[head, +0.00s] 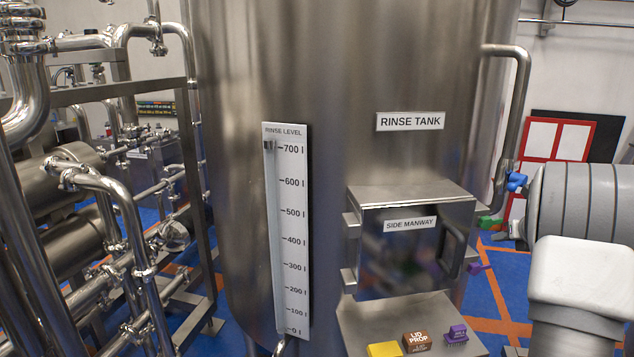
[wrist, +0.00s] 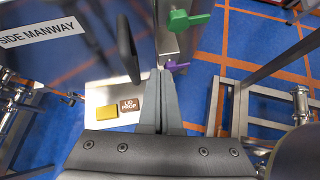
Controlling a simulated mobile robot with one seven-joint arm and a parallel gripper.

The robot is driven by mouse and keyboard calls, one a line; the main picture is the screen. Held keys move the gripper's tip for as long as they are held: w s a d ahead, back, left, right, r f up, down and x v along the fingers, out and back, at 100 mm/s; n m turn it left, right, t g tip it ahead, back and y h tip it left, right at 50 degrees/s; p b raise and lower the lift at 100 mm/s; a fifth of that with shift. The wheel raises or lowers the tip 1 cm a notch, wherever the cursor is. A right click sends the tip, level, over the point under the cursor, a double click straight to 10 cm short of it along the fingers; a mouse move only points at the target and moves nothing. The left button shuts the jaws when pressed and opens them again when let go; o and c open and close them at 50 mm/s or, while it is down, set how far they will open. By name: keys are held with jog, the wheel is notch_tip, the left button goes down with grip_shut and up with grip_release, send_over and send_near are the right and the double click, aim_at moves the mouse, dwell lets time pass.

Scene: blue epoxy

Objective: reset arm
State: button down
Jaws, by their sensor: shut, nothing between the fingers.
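My arm (head: 585,205) comes in from the right edge of the head view, to the right of the side manway (head: 400,250). In the wrist view my gripper (wrist: 160,72) has its two grey fingers together with nothing between them. The fingers point past the dark manway handle (wrist: 128,50), which is just to their left. A green valve handle (wrist: 188,20) and a purple handle (wrist: 176,66) show beyond the fingertips. I cannot tell from these views whether the fingers touch anything. The fingertips are not clearly seen in the head view.
The steel rinse tank (head: 330,60) fills the middle, with a level gauge (head: 290,230). A shelf below the manway holds a yellow block (head: 384,349), a brown lid prop block (head: 417,342) and a purple block (head: 456,334). A blue handle (head: 516,182) is close to my arm. Pipework stands left.

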jog(key=a+r+m+t+h, duration=0.25)
jog(key=a+r+m, duration=0.25)
jog(key=r+m, duration=0.5)
jog(key=s+a+r+m+g+h, duration=0.1)
jog(key=s+a+r+m+h, duration=0.2)
jog(key=s+a+r+m, duration=0.55)
jog(key=s+a+f+m+g+y, duration=0.2)
jog(key=s+a+f+m, duration=0.2)
jog(key=s+a, duration=0.4)
jog(key=s+a+f+m+g+y, duration=0.2)
jog(key=s+a+f+m, duration=0.2)
jog(key=s, duration=0.5)
jog(key=s+a+f+m+g+y, duration=0.2)
jog(key=s+a+f+m, duration=0.3)
jog(key=s+a+m, duration=0.2)
jog(key=s+a, duration=0.2)
jog(key=a, duration=0.2)
jog(key=shift+s+a, duration=0.3)
